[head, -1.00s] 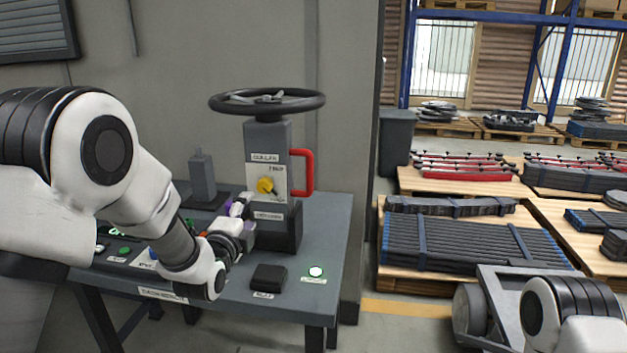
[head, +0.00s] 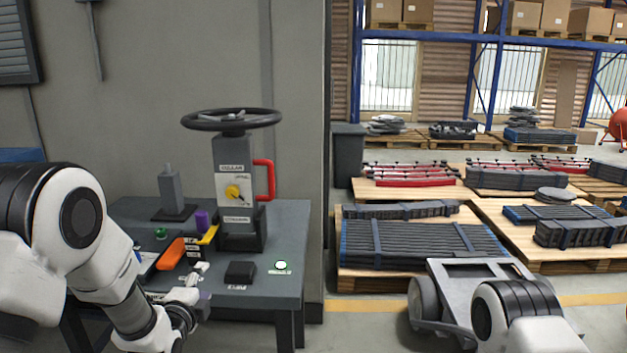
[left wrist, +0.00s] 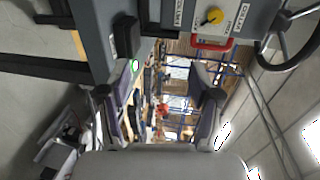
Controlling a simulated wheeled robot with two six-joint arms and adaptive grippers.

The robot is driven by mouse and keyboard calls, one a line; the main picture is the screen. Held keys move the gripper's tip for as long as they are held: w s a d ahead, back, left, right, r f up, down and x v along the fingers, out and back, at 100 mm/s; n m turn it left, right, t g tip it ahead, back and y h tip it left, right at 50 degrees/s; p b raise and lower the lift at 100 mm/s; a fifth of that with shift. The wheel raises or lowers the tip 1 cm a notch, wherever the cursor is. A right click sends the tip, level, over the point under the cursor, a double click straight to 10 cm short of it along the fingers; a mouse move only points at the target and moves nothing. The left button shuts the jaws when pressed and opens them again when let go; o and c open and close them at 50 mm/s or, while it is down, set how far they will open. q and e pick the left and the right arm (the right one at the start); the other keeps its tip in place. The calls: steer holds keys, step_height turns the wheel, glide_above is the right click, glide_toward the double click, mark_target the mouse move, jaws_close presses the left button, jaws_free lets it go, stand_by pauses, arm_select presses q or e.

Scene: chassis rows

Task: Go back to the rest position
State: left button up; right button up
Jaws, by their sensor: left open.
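My left gripper (head: 200,283) is over the near part of the bench (head: 262,300), in front of the levers and left of the black block. In the left wrist view its two fingers (left wrist: 160,104) are spread with nothing between them. An orange lever (head: 171,254) and a yellow lever (head: 209,236) stand behind it. The column carries a black handwheel (head: 232,120), a yellow knob (head: 232,192) and a red handle (head: 270,180). My right arm shows at the lower right, but its gripper is out of view.
A black block (head: 240,271) and a lit white-green button (head: 281,265) are on the bench top. A grey cart (head: 470,270) stands on the floor to the right. Pallets with dark bars (head: 415,245) lie beyond it. A grey bin (head: 349,155) stands by the wall's end.

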arm_select(q)
steer(key=s+a+f+n+g+p, duration=0.1)
steer(key=s+f+n+g+p, duration=0.5)
steer(key=s+f, duration=1.5)
steer(key=s+f+n+g, duration=0.2)
steer(key=s+n+g, duration=0.3)
steer(key=s, duration=0.6)
steer(key=s+f+n+g, duration=0.3)
steer(key=s+n+g, duration=0.2)
steer(key=s+n, duration=0.3)
steer(key=s+b, duration=0.1)
steer(key=s, duration=0.2)
steer(key=shift+s+y, duration=0.2)
steer(key=shift+y, duration=0.1)
steer(key=shift+w+f, duration=0.1)
